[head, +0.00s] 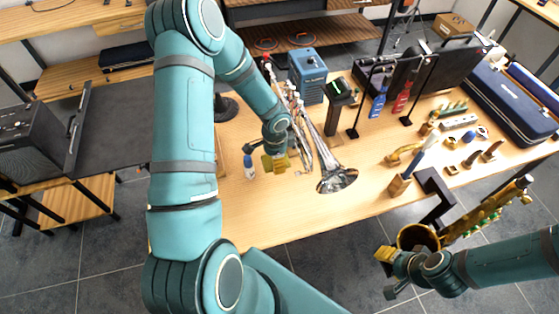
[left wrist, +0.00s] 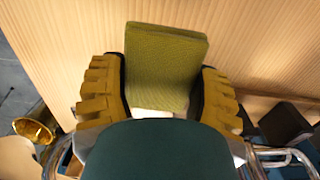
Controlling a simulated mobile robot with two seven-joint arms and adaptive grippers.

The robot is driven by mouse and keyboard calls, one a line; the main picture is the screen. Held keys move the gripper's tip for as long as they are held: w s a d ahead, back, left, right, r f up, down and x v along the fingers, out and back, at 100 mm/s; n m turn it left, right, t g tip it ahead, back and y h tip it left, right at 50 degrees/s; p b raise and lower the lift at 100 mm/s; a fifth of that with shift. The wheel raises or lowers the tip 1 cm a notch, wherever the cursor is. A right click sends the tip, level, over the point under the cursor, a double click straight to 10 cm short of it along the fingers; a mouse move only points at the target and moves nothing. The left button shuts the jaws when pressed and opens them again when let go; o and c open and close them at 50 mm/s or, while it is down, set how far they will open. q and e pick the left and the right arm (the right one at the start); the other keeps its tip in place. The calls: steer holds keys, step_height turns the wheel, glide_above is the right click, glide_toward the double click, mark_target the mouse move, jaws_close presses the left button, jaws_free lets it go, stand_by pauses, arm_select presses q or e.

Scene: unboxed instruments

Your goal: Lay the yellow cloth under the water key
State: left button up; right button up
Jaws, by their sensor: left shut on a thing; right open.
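The yellow cloth (left wrist: 165,55) is a folded olive-yellow square in the left wrist view. My left gripper (head: 275,163) is shut on it, with one ridged yellow finger at either side. In the head view the cloth cannot be told from the yellow fingers. Silver tubing (left wrist: 285,155) shows low in the left wrist view. The water key is too small or hidden to make out. My right gripper (head: 386,264) is open and empty, off the table's front edge.
A small blue-capped bottle (head: 249,168) stands left of the left gripper. A blue box (head: 307,75) and a dark stand (head: 334,120) are behind the trumpet. A brass instrument (head: 480,215) hangs near the right arm. Bare wooden table (head: 270,215) lies in front.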

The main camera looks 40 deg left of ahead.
arm_select(q)
step_height(320, 180, down, 7)
steer(key=shift+r+b, duration=0.15)
steer(key=shift+b, duration=0.25)
steer(key=o, duration=0.9)
steer(key=shift+o, duration=0.2)
